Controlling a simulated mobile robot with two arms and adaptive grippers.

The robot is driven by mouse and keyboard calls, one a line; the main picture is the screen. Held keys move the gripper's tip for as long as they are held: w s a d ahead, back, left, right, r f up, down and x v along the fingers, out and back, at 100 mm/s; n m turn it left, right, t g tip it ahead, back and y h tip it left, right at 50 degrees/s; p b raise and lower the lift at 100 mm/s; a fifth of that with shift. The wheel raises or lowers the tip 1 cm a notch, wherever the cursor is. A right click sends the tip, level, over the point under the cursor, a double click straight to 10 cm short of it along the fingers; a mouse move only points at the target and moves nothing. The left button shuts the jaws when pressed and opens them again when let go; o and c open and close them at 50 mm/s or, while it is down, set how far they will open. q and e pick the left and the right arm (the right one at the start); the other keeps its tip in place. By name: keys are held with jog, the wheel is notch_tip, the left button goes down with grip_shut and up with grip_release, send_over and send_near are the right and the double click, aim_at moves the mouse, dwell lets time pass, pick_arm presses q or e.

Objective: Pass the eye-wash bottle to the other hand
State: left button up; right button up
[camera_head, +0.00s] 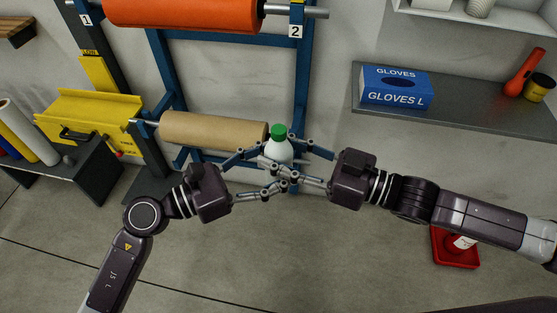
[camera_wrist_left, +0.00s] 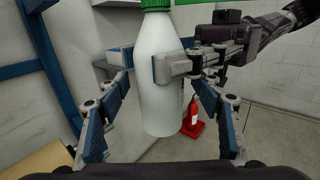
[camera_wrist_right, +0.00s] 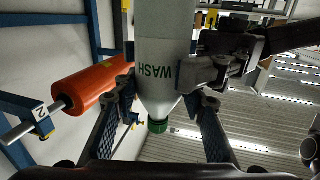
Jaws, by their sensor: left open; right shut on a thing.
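The eye-wash bottle (camera_head: 280,151) is white with a green cap and stands upright in the air between my two hands. My right gripper (camera_head: 283,158) comes from the right and is shut on the bottle. My left gripper (camera_head: 271,167) comes from the left and is open, its fingers on either side of the bottle. In the left wrist view, the bottle (camera_wrist_left: 158,85) is between the open left fingers, with a right finger against its side. In the right wrist view, the bottle (camera_wrist_right: 165,65) appears cap down, with "WASH" lettering. Crossing fingers hide its lower part in the head view.
A brown roll (camera_head: 212,131) and an orange roll (camera_head: 185,12) sit on a blue frame (camera_head: 160,62) behind the hands. A grey shelf (camera_head: 460,112) with a blue gloves box (camera_head: 396,86) is at right. A red stand (camera_head: 453,247) is on the floor below my right arm.

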pick_arm(q)
jog(key=shift+w+d, duration=0.15)
jog(key=shift+d, duration=0.2)
jog(key=shift+c, duration=0.4)
jog(key=c, duration=1.3)
jog(key=shift+c, duration=0.7)
pick_arm(e)
jog(key=o, duration=1.5)
jog(key=shift+c, duration=0.2)
jog(key=shift+d, duration=0.1)
